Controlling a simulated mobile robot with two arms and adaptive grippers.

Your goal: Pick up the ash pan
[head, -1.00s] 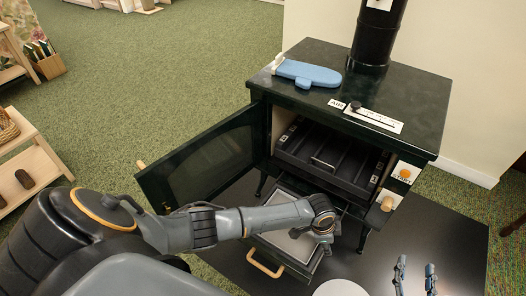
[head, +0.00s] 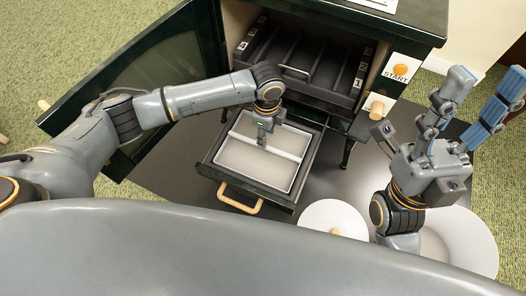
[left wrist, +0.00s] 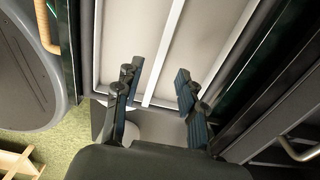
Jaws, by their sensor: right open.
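The ash pan (head: 238,160) is a pale, shallow rectangular tray with a white bar across it. It sits in the pulled-out dark drawer (head: 213,169) under the stove. My left gripper (head: 264,137) points down over the pan at the bar. In the left wrist view its two fingers (left wrist: 155,80) are apart, with the bar (left wrist: 164,50) of the pan (left wrist: 121,38) running between them. Contact with the bar cannot be told. My right gripper (head: 468,100) is open and empty, fingers up, right of the drawer.
The stove door (head: 150,75) stands open at left. A black ridged grate tray (head: 320,66) is in the firebox above the drawer. A white round lid (head: 318,213) and a white round container (head: 478,238) are at the lower right. A wooden handle (head: 240,203) fronts the drawer.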

